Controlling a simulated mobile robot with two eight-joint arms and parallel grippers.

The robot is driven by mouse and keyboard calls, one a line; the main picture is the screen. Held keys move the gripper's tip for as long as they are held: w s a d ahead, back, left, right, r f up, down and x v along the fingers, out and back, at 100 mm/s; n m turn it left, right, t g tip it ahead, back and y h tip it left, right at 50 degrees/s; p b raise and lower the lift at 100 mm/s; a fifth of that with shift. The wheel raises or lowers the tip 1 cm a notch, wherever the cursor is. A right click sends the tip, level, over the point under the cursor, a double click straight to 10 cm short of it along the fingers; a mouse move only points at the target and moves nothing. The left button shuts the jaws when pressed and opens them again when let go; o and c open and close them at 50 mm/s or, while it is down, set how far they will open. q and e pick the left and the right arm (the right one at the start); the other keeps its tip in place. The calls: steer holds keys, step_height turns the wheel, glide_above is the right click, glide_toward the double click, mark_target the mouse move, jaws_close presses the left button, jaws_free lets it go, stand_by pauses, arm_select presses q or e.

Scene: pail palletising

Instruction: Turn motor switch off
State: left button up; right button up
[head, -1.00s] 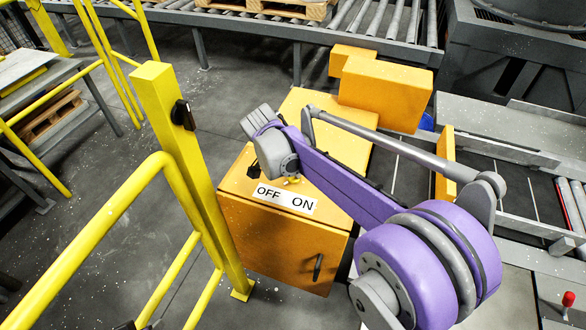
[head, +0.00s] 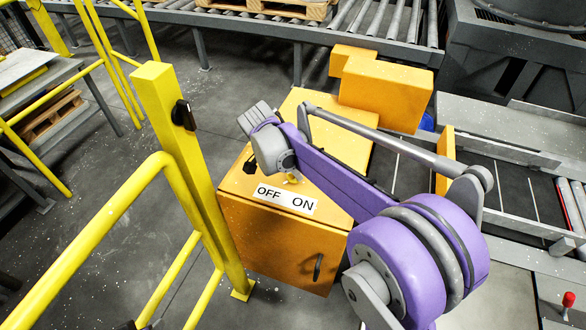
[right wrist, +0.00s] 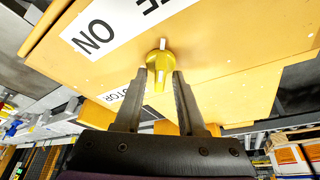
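The yellow motor switch knob (right wrist: 160,66) is on the orange cabinet (head: 285,245), next to a white OFF/ON label (head: 285,198). It also shows in the head view (head: 292,178), partly covered by my right arm. In the right wrist view, my right gripper (right wrist: 162,78) has its two grey fingers apart, one on each side of the knob's handle. A small gap seems to show beside the handle, so I see no firm grip. In the head view my right wrist hides most of the fingers. My left gripper is not in view.
A yellow railing post (head: 180,165) with a black handle stands close left of the cabinet. Orange boxes (head: 385,90) stand behind it. A roller conveyor (head: 350,25) runs along the back. Grey floor between railing and conveyor is free.

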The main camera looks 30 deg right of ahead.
stand_by(0.3)
steer(key=v, duration=1.1)
steer(key=shift+p, duration=0.3)
steer(key=shift+f, duration=0.1)
steer(key=s+a+f+n+t+y, duration=0.1)
steer(key=s+a+f+n, duration=0.1)
steer(key=s+f+n, duration=0.2)
steer(key=s+a+f+n+t+y, duration=0.2)
steer(key=s+f+n, duration=0.2)
steer(key=s+n, duration=0.3)
steer(key=s+a+f+n+t+y, duration=0.1)
steer(key=s+f+n+t, duration=0.1)
steer(key=s+f+n, duration=0.2)
steer(key=shift+s+a+f+n+y, duration=0.15)
steer(key=shift+s+n, duration=0.2)
steer(key=shift+s, duration=0.45)
steer(key=shift+s+a+f+n+y, duration=0.1)
steer(key=shift+s+n, duration=0.2)
steer(key=shift+s, duration=0.5)
steer(key=shift+s+a+f+n+y, duration=0.15)
steer(key=shift+s+n, duration=0.2)
steer(key=shift+s, duration=0.45)
